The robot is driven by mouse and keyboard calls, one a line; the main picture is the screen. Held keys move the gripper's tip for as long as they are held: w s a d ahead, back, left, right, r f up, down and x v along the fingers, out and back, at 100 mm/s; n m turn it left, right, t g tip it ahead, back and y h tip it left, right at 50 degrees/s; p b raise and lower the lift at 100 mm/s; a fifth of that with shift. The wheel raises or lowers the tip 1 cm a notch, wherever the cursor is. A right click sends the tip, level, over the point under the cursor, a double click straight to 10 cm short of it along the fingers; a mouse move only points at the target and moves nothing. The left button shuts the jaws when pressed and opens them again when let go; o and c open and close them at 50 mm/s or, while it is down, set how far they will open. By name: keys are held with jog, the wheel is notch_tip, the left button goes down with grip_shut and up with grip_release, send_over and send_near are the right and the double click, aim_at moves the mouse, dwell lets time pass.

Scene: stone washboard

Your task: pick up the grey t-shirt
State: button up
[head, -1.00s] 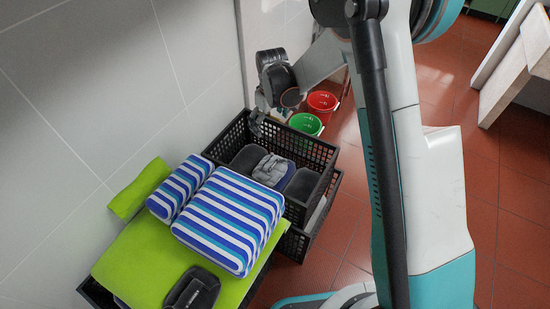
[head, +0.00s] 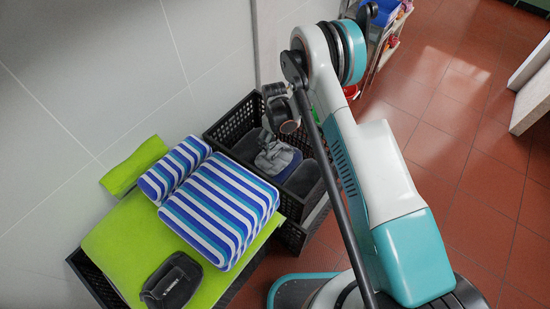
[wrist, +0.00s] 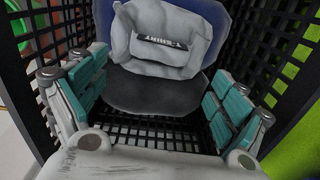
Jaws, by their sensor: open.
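The grey t-shirt (head: 277,155) is folded and lies on dark blue and dark grey folded cloths inside a black mesh crate (head: 229,128). In the wrist view the t-shirt (wrist: 163,62) lies straight ahead between my fingers, with a dark label marked "T-SHIRT" facing me. My gripper (head: 268,128) is over the crate at the t-shirt's far side, and its tips are partly hidden in the head view. In the wrist view my gripper (wrist: 159,75) is open, with its teal-padded fingers wide apart and nothing between them touching.
Striped blue-and-white cushions (head: 222,205) and a lime green cloth (head: 130,235) lie in front of the crate. A black labelled folded item (head: 172,283) is on the lime cloth. A tiled wall is at left. Red floor (head: 450,150) is open at right.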

aim_at(274, 150)
notch_tip(274, 150, down, 8)
jog(key=b, duration=0.3)
jog(key=shift+f+b, duration=0.2)
jog(key=shift+b, duration=0.1)
jog(key=shift+r, duration=0.1)
jog(key=c, duration=1.2)
